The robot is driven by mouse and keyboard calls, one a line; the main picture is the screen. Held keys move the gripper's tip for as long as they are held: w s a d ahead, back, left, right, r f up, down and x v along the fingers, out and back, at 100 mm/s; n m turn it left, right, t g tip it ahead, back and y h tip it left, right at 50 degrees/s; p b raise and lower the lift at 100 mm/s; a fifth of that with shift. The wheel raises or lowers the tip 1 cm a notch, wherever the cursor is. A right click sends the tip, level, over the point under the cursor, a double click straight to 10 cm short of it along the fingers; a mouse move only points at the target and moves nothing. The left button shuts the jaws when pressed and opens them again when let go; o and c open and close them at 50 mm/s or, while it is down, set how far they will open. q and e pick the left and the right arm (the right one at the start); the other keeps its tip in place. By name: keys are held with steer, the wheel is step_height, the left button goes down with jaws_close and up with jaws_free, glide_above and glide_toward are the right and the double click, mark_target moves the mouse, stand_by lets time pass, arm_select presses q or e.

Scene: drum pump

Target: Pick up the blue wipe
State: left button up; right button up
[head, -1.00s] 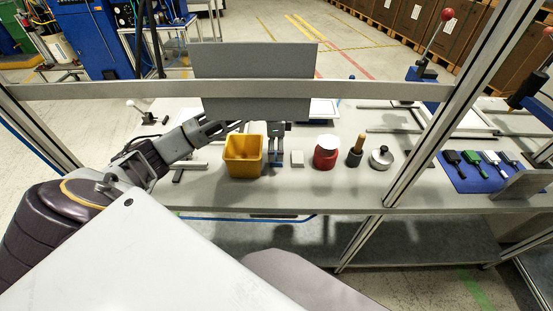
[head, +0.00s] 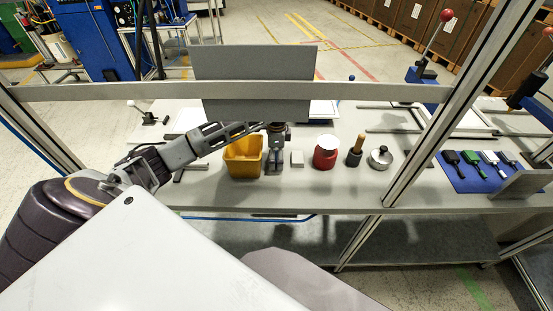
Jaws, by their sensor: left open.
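My left gripper (head: 276,164) points down at the table just right of the yellow bin (head: 242,161) and left of a small pale block. It is open. A small patch of blue (head: 276,157), probably the blue wipe, shows between and behind the fingers. The gripper hides most of it, so I cannot tell whether they touch. My right gripper is not in view.
Right of the gripper stand a pale block (head: 297,159), a red jar with white lid (head: 325,153), a wooden-handled tool (head: 356,150) and a metal weight (head: 380,157).

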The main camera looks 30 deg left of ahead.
mark_target(276, 157)
arm_select(q)
steer(key=c, duration=0.9)
steer(key=shift+c, duration=0.2)
steer(key=shift+r, duration=0.15)
step_height(276, 157, up, 18)
steer(key=shift+b, duration=0.35)
